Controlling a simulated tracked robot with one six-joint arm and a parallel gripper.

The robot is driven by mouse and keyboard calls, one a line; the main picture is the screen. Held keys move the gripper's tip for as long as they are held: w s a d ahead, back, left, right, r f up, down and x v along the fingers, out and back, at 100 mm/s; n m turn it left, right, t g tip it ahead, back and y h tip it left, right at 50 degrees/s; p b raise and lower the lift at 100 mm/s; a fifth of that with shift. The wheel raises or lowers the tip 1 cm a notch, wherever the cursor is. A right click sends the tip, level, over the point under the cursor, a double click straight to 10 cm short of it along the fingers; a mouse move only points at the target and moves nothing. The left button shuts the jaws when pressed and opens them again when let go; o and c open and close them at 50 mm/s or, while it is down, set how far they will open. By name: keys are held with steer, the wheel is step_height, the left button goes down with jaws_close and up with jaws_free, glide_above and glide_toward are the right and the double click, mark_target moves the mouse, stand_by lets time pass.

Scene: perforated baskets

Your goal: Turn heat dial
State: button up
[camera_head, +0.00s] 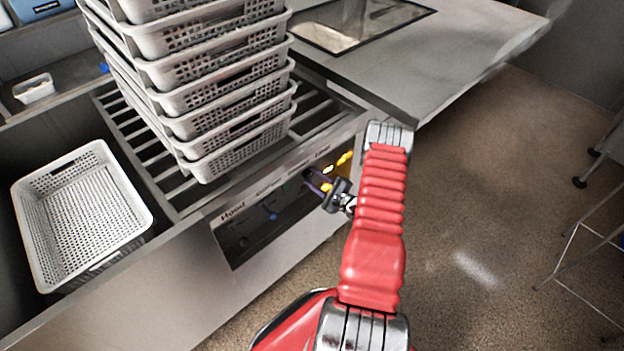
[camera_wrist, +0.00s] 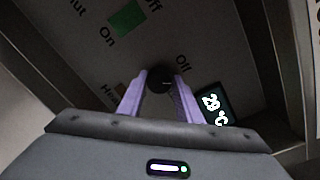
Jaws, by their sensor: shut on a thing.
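The heat dial (camera_wrist: 160,77) is a round black knob on the dark control panel, in the middle of the wrist view. A label starting "Hea" is at its lower left and "Off" at its upper right. My gripper (camera_wrist: 158,88) has its two purple fingers shut on the dial, one on each side. In the head view my gripper (camera_head: 309,180) reaches the panel (camera_head: 248,240) on the front of the counter, and the dial is not clearly seen there. A small display (camera_wrist: 215,104) right of the fingers reads about 29 °C.
A green switch (camera_wrist: 127,18) with "On" and "Off" labels is above the dial. A stack of perforated baskets (camera_head: 200,70) stands on the slatted rack above the panel. Another perforated basket (camera_head: 132,190) sits at left.

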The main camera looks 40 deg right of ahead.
steer(key=n, duration=0.5)
steer(key=shift+a+f+n, duration=0.15)
steer(key=shift+a+n, duration=0.15)
stand_by(0.4)
steer(key=o, duration=1)
steer(key=shift+d, duration=0.1)
steer(key=shift+o, duration=0.2)
steer(key=shift+s+d, duration=0.1)
steer(key=shift+s, duration=0.25)
steer(key=s, duration=1.3)
steer(key=shift+r, duration=0.4)
steer(key=shift+d, duration=0.1)
